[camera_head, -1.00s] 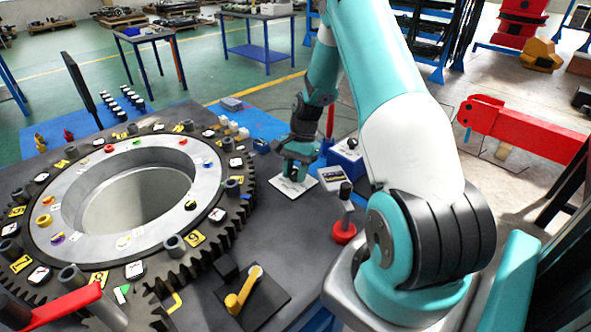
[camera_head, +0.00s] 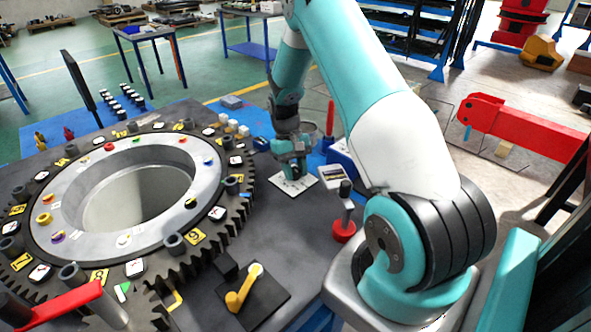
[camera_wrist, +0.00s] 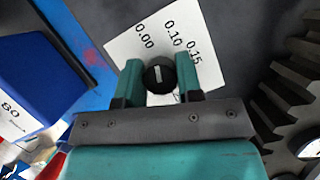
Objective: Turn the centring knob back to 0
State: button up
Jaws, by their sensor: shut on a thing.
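The centring knob (camera_wrist: 160,75) is black and round with a short white line on top. It stands on a white dial plate (camera_wrist: 122,47) printed 0.00, 0.10 and 0.15. In the wrist view my gripper (camera_wrist: 160,79) has one teal finger on each side of the knob and is shut on it. The white line runs nearly up the picture, between the fingers; I cannot tell exactly which value it points to. In the head view my gripper (camera_head: 291,172) is low over the plate (camera_head: 304,182) and hides the knob.
A large toothed ring (camera_head: 240,205) lies left of the plate. A blue box (camera_wrist: 35,85) stands close on the other side. A red-based post (camera_head: 344,230) and a yellow crank (camera_head: 240,292) are nearer to me.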

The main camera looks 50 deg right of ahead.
jog(key=shift+n+h, duration=0.6)
jog(key=shift+n, duration=1.3)
jog(key=o, duration=0.9)
jog(key=v, duration=1.7)
jog(key=shift+w+a+r+b, duration=0.15)
jog(key=shift+w+b, duration=0.15)
jog(key=shift+b, duration=0.1)
